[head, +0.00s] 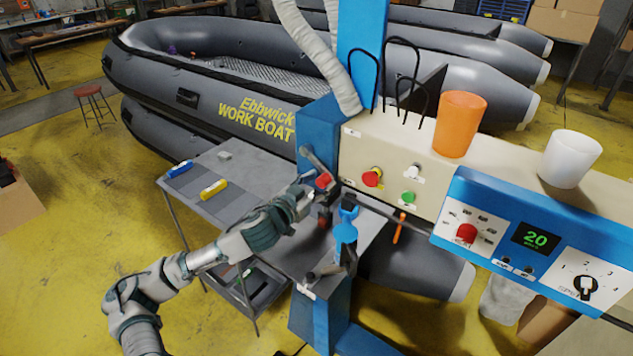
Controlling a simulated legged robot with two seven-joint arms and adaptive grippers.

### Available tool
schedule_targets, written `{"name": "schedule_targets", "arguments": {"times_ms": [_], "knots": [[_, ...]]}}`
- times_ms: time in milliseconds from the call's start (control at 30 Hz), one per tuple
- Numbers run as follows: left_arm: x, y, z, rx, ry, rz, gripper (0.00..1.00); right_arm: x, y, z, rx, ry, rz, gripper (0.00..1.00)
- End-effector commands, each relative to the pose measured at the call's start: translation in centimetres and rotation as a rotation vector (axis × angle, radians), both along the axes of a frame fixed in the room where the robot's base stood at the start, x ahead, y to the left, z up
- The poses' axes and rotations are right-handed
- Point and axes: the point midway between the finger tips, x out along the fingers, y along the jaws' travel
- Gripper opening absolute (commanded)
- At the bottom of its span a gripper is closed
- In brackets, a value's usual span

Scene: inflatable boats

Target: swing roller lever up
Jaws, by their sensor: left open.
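A grey lever bar (317,163) slants down to the right beside the blue machine column, with a red part (323,180) near its lower end. I cannot tell for sure that this is the roller lever. My left gripper (308,192) is open, close by the red part and lower end of the bar. The fingers partly hide this area, and I cannot tell whether they touch it. A second short dark-tipped lever (324,271) sits lower down on the machine. My right gripper is not in view.
The beige control box (375,150) has red and green buttons, with an orange cup (460,124) and a white cup (569,158) on top. A blue panel (480,205) is at right. A grey table (245,180) holds small blue and yellow items. Grey boats (215,75) stand behind.

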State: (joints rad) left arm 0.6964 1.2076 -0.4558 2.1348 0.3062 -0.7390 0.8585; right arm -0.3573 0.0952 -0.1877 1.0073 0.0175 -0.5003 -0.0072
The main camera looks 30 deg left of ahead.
Motion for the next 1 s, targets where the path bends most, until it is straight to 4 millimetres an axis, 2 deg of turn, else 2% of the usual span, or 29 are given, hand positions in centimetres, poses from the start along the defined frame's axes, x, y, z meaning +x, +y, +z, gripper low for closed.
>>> {"name": "schedule_targets", "arguments": {"times_ms": [33,200,267,733,1000], "knots": [[-0.04,-0.14,0.1,0.001,-0.002,-0.001,0.55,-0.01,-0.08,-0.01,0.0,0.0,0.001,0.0],[-0.02,0.01,0.03,-0.001,-0.002,-0.002,0.13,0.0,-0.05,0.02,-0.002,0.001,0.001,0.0],[0.0,0.16,-0.09,-0.003,0.0,-0.003,0.0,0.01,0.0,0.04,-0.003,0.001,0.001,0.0],[0.09,0.39,-0.28,-0.007,0.004,0.001,0.0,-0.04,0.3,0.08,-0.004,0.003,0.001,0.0],[0.06,0.14,0.46,-0.075,0.006,-0.001,0.0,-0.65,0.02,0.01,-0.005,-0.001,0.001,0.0]]}}
